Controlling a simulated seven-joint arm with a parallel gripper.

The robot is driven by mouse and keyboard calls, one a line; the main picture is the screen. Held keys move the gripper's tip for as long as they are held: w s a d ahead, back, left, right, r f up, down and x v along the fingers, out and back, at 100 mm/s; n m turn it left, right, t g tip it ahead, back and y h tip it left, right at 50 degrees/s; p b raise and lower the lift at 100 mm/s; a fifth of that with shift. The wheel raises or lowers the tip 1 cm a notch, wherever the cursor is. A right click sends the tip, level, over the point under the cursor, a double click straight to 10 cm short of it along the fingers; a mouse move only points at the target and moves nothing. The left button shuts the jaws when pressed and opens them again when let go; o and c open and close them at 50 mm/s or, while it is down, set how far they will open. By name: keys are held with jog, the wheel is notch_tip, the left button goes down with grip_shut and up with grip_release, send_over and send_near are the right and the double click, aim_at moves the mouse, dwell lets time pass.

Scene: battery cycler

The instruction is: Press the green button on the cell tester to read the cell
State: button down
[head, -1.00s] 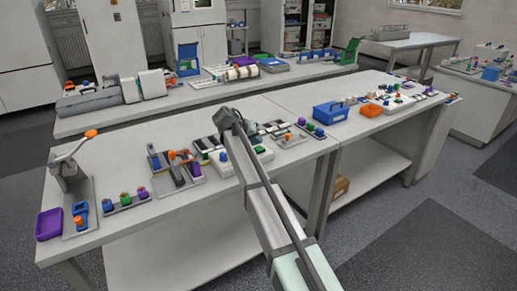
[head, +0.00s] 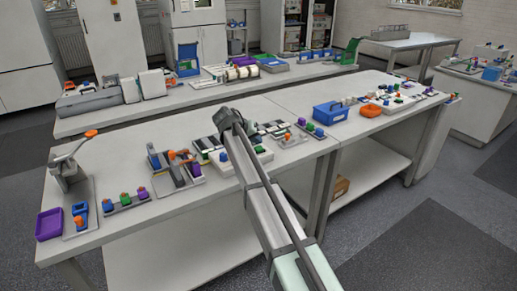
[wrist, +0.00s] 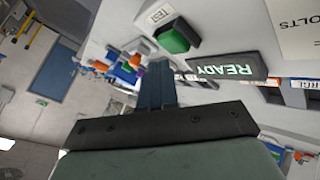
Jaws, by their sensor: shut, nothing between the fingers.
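In the wrist view the cell tester (wrist: 210,28) is a pale panel, seen turned over. It carries a raised green button (wrist: 173,38) and a dark display (wrist: 226,68) that reads READY in light letters. My gripper (wrist: 158,66) is shut, with its dark fingers together and empty. In this view the fingertips are just below the green button, with a small gap in the picture; I cannot tell the depth between them. In the head view my arm reaches over the bench, and the fingertips are hidden. I cannot pick out the tester's green button there.
In the head view, a blue basket (head: 330,113) and an orange bowl (head: 371,110) stand right of my arm. A purple tray (head: 49,224) is at the front left. Open bench lies at front centre.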

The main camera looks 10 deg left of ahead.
aim_at(257, 148)
jog(key=shift+f, duration=0.95)
dwell(1.3)
jog(key=shift+r, duration=0.95)
jog(key=shift+r, duration=2.5)
